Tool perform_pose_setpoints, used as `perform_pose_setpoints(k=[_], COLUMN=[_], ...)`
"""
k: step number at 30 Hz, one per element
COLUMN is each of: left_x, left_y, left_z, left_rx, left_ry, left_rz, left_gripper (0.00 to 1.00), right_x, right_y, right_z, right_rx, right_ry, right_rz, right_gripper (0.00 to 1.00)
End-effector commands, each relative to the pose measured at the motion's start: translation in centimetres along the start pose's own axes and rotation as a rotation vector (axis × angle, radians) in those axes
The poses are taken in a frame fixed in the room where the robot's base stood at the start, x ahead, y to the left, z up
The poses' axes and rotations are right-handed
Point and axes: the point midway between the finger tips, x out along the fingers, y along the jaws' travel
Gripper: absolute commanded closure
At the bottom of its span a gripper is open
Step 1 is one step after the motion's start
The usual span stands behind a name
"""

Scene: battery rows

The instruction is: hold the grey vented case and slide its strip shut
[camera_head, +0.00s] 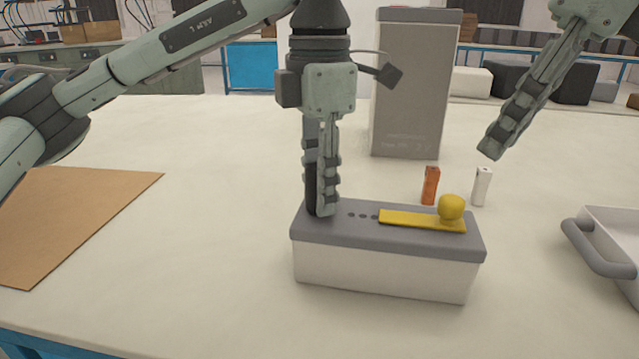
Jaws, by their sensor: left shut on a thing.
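The grey vented case (385,268) stands on the table at front centre, with a grey top and a pale body. Several small dark holes run along its top, left of the yellow strip (410,219). The strip lies flat on the right part of the top, with a round yellow knob (452,207) at its right end. My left gripper (321,212) points down and is shut on the case's left end; the fingers overlap and partly hide that end. My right gripper (490,151) hangs at upper right, apart from the case; its finger gap is hidden.
An orange battery (430,187) and a white battery (481,188) stand just behind the case. A tall grey box (408,90) stands further back. A white tray with a grey handle (598,252) is at right, a brown board (70,215) at left.

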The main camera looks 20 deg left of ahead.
Motion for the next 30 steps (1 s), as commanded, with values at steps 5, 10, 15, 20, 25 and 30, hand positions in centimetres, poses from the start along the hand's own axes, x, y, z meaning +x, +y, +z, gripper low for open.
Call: perform_pose_setpoints(k=[5, 10, 15, 20, 25, 30], left_x=[-0.1, -0.1, -0.1, -0.1, -0.1, -0.1], left_y=[0.0, 0.0, 0.0, 0.0, 0.0, 0.0], left_z=[0.0, 0.0, 0.0, 0.0, 0.0, 0.0], left_rx=[0.000, 0.000, 0.000, 0.000, 0.000, 0.000], left_ry=[-0.001, -0.002, -0.002, -0.002, -0.002, -0.002], left_rz=[0.000, 0.000, 0.000, 0.000, 0.000, 0.000], left_gripper=[1.00, 1.00, 1.00, 1.00, 1.00, 1.00], right_x=[0.1, 0.4, 1.0, 1.6, 2.2, 2.8], right_y=[0.0, 0.0, -0.1, -0.1, -0.2, -0.2], right_z=[0.0, 0.3, 0.7, 1.2, 1.7, 2.2], right_rx=[0.031, 0.265, 0.703, 1.146, 1.615, 2.049], right_ry=[0.000, 0.001, 0.021, 0.062, 0.133, 0.223], right_rz=[0.004, 0.034, 0.087, 0.134, 0.173, 0.195], right_gripper=[0.83, 1.00, 1.00, 1.00, 1.00, 1.00])
